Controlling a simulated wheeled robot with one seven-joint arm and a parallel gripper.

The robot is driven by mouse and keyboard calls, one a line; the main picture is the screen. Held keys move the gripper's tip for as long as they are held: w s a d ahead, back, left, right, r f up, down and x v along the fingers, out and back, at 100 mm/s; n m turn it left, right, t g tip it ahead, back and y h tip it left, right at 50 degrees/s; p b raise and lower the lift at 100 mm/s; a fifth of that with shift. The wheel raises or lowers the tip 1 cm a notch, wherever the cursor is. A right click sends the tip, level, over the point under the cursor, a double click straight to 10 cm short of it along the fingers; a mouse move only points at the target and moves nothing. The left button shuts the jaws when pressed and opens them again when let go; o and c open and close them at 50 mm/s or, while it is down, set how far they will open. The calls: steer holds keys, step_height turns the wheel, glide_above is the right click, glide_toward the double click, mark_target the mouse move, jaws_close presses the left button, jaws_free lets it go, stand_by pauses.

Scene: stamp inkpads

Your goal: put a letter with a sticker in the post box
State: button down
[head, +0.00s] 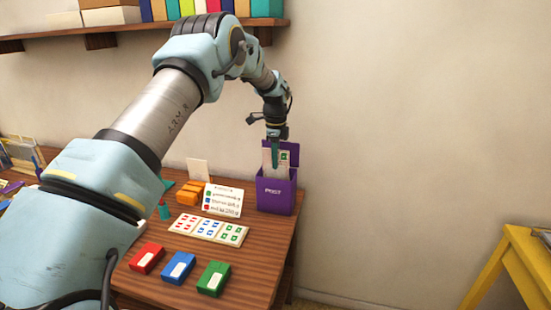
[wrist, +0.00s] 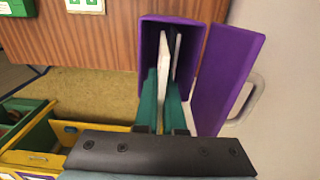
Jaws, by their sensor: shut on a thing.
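The purple post box (head: 274,198) stands at the table's back right corner with its lid up. It also shows in the wrist view (wrist: 150,35), open, with the lid (wrist: 226,75) at the right. My gripper (head: 275,150) is above the box, pointing down, its teal fingers shut on a pale letter (head: 267,161). A green sticker (head: 284,156) shows on the pale paper there. In the wrist view the letter (wrist: 164,62) is between the fingers (wrist: 162,98), its far end inside the box opening. A second thin white edge (wrist: 177,50) shows beside it; I cannot tell whether it is another letter.
Sticker sheets in red (head: 185,223), blue (head: 209,228) and green (head: 233,235) lie on the table (head: 258,262). Red (head: 147,257), blue (head: 178,267) and green (head: 214,278) boxes lie in front. A printed card (head: 223,200) stands left of the post box. A yellow stool (head: 510,250) is at right.

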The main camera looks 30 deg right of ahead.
steer(key=c, duration=0.9)
jaws_free()
steer(key=shift+c, duration=0.2)
steer(key=shift+r, duration=0.1)
steer(key=shift+r+p, duration=1.95)
steer(key=shift+r, duration=1)
